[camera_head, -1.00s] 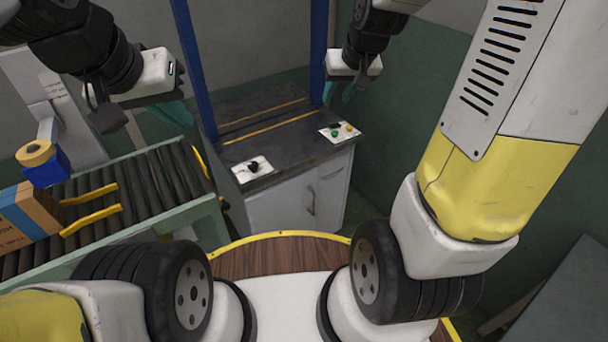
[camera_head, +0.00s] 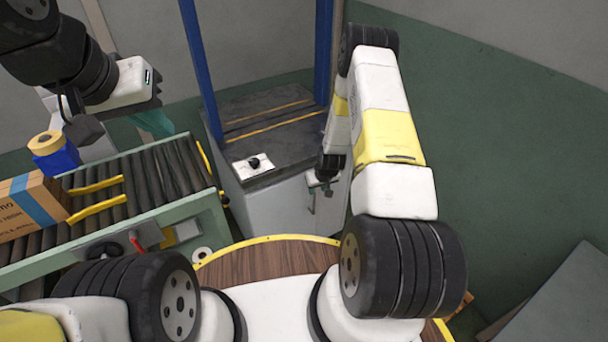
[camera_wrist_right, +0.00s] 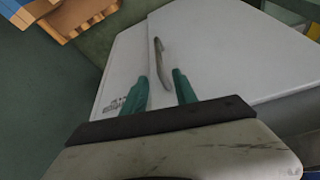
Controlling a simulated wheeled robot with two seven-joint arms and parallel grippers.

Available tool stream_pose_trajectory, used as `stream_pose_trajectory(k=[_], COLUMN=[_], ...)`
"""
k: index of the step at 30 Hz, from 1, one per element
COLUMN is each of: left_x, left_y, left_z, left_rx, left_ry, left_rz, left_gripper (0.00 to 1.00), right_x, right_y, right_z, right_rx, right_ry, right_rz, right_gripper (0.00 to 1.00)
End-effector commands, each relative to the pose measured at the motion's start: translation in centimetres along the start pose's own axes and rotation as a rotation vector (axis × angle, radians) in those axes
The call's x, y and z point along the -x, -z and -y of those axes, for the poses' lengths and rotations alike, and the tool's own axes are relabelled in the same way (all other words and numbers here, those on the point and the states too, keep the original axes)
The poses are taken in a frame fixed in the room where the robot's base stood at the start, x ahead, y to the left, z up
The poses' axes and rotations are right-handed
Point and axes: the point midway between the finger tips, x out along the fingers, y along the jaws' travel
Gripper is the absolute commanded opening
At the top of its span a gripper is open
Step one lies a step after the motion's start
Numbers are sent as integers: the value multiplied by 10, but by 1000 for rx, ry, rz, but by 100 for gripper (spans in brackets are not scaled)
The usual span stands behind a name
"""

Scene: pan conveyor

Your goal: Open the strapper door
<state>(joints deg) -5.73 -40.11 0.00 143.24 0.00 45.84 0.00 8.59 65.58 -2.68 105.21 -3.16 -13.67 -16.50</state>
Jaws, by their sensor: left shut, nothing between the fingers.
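The strapper (camera_head: 232,180) is a pale cabinet with a dark top and blue uprights, in the middle of the head view. Its pale door (camera_wrist_right: 205,55) fills much of the right wrist view and looks shut. A curved metal handle (camera_wrist_right: 159,60) stands on the door. My right gripper (camera_wrist_right: 159,85) is open, its teal fingers to either side of the handle's lower end in the picture; contact cannot be told. In the head view my right arm partly hides the cabinet front. My left gripper (camera_head: 157,123) is shut and empty above the conveyor, away from the strapper.
The roller conveyor (camera_head: 150,172) with yellow guides lies left of the strapper. A cardboard box (camera_head: 28,205) and a blue block with a tape roll (camera_head: 47,142) are at its left. A wooden pallet (camera_wrist_right: 68,20) shows in the wrist view.

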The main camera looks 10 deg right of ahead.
Motion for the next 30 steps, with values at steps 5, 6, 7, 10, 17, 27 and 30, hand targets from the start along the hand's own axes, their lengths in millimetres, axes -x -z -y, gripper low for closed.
stream_pose_trajectory(k=[5,6,7,10,17,27,30], left_x=[0,0,0,0,0,0,0], left_y=[0,0,0,0,0,0,0], left_z=[0,0,0,0,0,0,0], left_rx=[0,0,0,0,0,0,0], left_ry=[0,0,0,0,0,0,0], left_rz=[0,0,0,0,0,0,0], left_gripper=[0,0,0,0,0,0,0], right_x=[-19,-25,-30,-47,-75,-82,-82], right_y=[-4,-4,-4,-4,-3,-3,-3], right_z=[0,0,0,0,0,0,0], right_rx=[1,1,0,0,0,0,0], right_ry=[-1,0,0,0,0,0,0], right_rz=[1,1,1,1,1,1,1], right_gripper=[34,34,34,34,34,34,21])
